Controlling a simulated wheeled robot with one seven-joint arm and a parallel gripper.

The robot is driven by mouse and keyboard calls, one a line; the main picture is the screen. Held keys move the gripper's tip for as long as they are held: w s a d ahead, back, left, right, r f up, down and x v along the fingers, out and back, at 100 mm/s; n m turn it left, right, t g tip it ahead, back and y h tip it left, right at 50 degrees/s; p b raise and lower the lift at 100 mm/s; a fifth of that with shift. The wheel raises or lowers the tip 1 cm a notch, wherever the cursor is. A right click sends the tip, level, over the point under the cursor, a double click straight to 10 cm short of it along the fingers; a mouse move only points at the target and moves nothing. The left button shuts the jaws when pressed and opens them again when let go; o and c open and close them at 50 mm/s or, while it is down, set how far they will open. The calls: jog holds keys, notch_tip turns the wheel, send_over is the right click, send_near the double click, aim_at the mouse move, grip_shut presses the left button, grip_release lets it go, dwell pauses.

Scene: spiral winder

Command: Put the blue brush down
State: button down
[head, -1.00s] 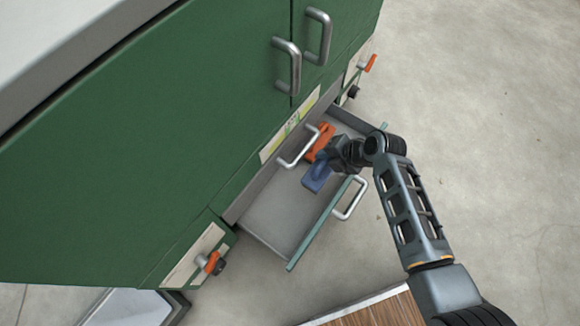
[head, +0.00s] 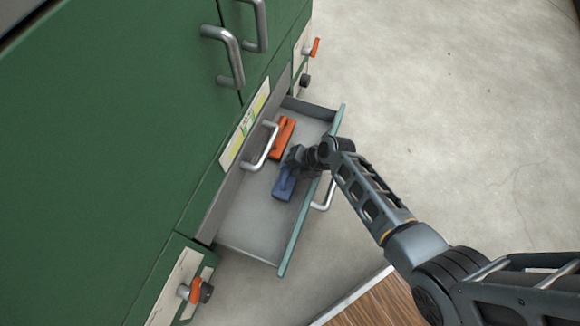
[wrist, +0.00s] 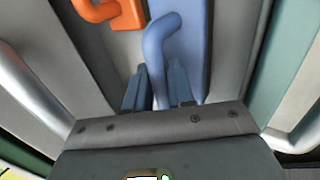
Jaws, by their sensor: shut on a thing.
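The blue brush (head: 283,187) is at the open drawer (head: 243,226), beside an orange brush (head: 283,138). My gripper (head: 292,165) is over the drawer and shut on the blue brush's handle. In the wrist view the two fingers (wrist: 160,90) close around the curved blue handle (wrist: 158,50), with the blue block of the brush (wrist: 192,45) beside it. The orange brush (wrist: 122,14) shows at the top of the wrist view, apart from the fingers. I cannot tell whether the blue brush touches the drawer floor.
The drawer has a metal handle (head: 323,192) on its teal front (head: 295,238). Another handle (head: 264,147) on the green cabinet (head: 90,150) hangs over the drawer's back edge. The near left part of the drawer floor is bare. A wooden surface (head: 375,305) lies below.

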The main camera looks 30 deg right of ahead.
jog(key=shift+f, duration=0.15)
jog(key=c, duration=1)
grip_release()
jog(key=shift+o, duration=0.2)
jog(key=shift+r, duration=0.2)
jog(key=shift+r, duration=0.2)
jog(key=p+v, duration=0.4)
jog(key=v, duration=0.7)
jog(key=shift+s+r+p, duration=0.15)
jog(key=shift+r+p, duration=0.1)
jog(key=shift+p, duration=0.1)
jog(key=shift+d, duration=0.15)
